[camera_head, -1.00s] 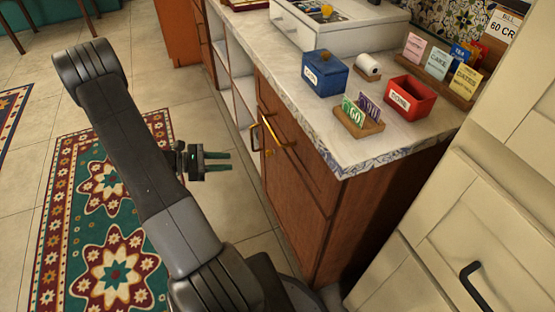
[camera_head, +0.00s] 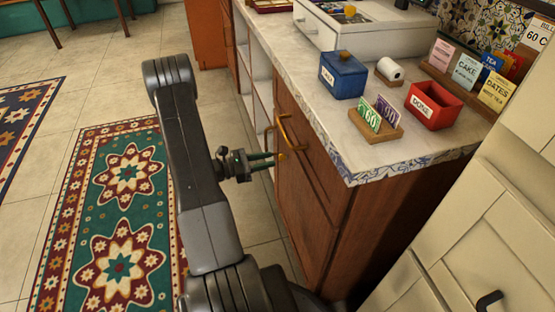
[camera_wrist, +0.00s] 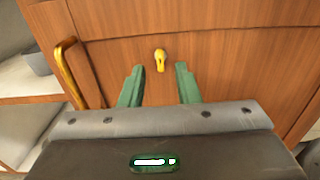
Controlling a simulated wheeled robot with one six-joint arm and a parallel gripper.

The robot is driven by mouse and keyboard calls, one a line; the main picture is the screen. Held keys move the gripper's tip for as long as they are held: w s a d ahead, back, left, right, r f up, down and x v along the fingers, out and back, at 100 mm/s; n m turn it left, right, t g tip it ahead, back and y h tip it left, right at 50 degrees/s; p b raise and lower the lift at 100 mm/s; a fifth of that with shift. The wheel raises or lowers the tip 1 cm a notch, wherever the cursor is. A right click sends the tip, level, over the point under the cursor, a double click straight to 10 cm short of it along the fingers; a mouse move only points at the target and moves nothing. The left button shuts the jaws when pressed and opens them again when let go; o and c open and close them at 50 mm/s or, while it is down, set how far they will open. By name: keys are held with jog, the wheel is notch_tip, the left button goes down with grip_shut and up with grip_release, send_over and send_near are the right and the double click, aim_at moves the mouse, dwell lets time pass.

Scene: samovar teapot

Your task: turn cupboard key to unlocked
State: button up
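The yellow cupboard key (camera_wrist: 160,59) sticks out of the wooden cupboard door (camera_wrist: 215,60) in the wrist view, its grip part hanging down. In the head view the key (camera_head: 281,156) shows as a small yellow spot near the tips of my gripper (camera_head: 270,159). My gripper (camera_wrist: 159,82) is open, with green fingers spread on either side of the key's line. The key sits a little beyond the fingertips, about midway between them, and nothing is held. The lock behind the key is hidden.
A brass handle (camera_wrist: 72,75) stands left of the key on the door, with another brass handle (camera_head: 287,131) above on the drawer. Open shelves (camera_wrist: 35,85) lie to the left. The counter (camera_head: 350,160) overhangs, holding boxes and card stands. The floor beside the rug is clear.

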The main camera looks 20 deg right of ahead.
aim_at(283, 157)
jog(key=shift+s+d, duration=0.15)
jog(key=shift+d, duration=1.95)
jog(key=shift+b, duration=0.3)
grip_shut()
